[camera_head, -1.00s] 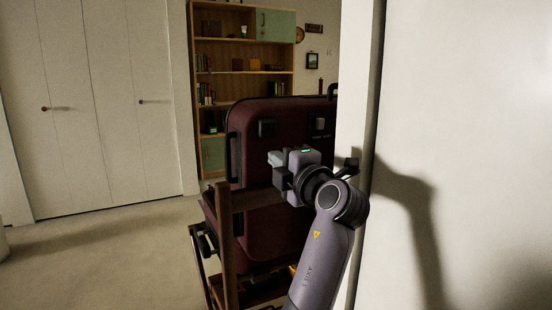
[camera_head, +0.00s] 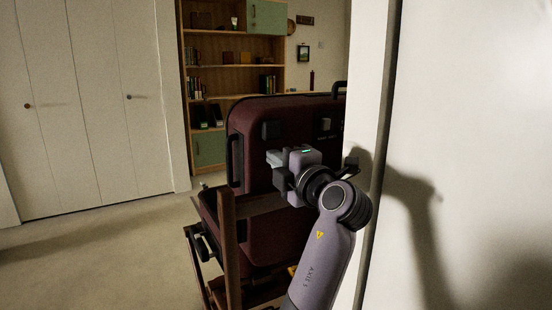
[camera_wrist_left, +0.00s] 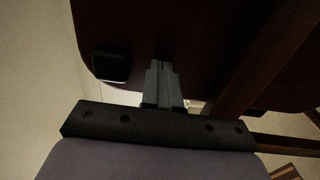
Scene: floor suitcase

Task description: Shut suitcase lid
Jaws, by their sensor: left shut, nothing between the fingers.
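The dark red suitcase stands open on a wooden rack in the head view. Its lid (camera_head: 252,125) is raised upright, with its outer face towards me. Part of the base (camera_head: 208,200) shows low at the left. My right gripper is not in view.
The wooden rack (camera_head: 228,250) has posts close to my left gripper and arm. A white wall edge (camera_head: 372,110) stands close on the right. A bookshelf (camera_head: 235,65) is behind the suitcase. Open floor (camera_head: 100,250) lies to the left.

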